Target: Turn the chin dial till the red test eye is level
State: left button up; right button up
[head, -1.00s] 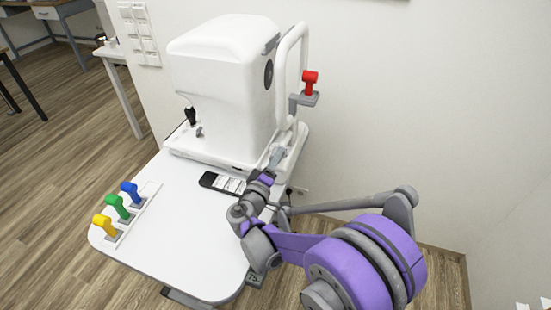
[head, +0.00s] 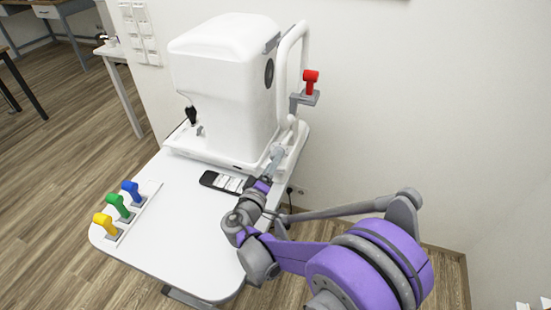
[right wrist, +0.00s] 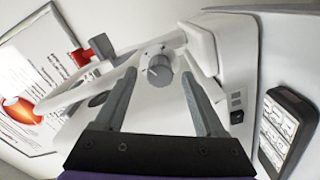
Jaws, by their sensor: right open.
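The red test eye (head: 311,78) sits on a grey bracket (head: 307,97) beside the white chin-rest frame; it also shows in the right wrist view (right wrist: 101,46). I cannot tell whether it is level. The grey chin dial (right wrist: 160,74), with a light pointer mark, shows in the right wrist view; in the head view it is hidden. My right gripper (right wrist: 159,76) is open, its fingertips on either side of the dial in the picture, with gaps visible. In the head view the right gripper (head: 275,156) is at the chin-rest base. My left gripper is not in view.
The white eye-test machine (head: 222,85) stands on a white table (head: 180,225). A wall is close at right.

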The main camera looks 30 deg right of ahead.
jog(key=v, duration=0.8)
